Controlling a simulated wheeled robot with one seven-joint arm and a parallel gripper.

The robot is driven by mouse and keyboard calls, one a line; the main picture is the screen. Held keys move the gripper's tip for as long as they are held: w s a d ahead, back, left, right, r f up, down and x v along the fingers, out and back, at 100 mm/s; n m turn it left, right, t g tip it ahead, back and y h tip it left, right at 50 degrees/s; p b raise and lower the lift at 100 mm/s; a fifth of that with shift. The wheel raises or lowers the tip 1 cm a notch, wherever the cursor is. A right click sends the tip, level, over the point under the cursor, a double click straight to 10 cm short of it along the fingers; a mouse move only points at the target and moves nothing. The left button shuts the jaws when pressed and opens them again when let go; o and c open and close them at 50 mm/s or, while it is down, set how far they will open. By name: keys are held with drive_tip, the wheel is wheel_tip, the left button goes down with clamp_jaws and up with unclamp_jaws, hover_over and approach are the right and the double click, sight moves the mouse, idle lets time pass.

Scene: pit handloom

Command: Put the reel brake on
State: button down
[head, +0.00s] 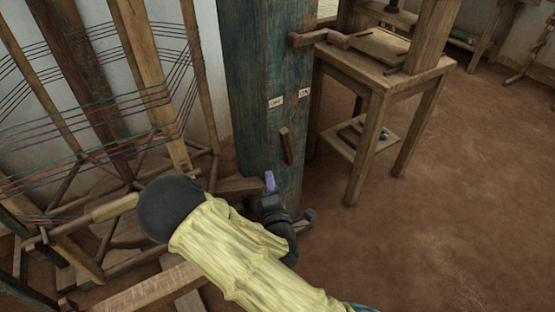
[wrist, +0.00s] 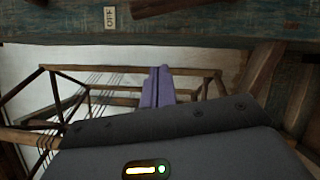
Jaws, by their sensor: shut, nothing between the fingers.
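The blue-painted post (head: 262,60) carries two small labels, an OFF label (head: 276,103) on the left and an ON label (head: 305,92) on the right. A short wooden brake lever (head: 286,145) sits on the post below the labels, near upright, its top leaning slightly left, nearer OFF. My gripper (head: 269,181) is below and left of the lever, apart from it, with its purple fingers pointing up. In the wrist view the fingers (wrist: 158,87) are together and empty. The OFF label (wrist: 110,17) shows above them, beside a brown wooden piece (wrist: 180,7) cut by the top edge.
The reel frame (head: 130,85) with coloured threads stands left of the post. A wooden handle (head: 320,38) juts from the post's upper right. A wooden table (head: 385,75) stands behind it to the right. The brown floor (head: 460,215) at right is clear.

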sight(288, 148)
idle(0.3)
drive_tip(key=w+d+r+b, duration=0.1)
drive_tip(key=w+r+b, duration=0.1)
drive_tip(key=w, duration=0.9)
drive_tip(key=shift+w+d+b, duration=0.15)
drive_tip(key=shift+d+b, duration=0.15)
drive_tip(key=shift+b, duration=0.4)
drive_tip(key=shift+r, duration=0.1)
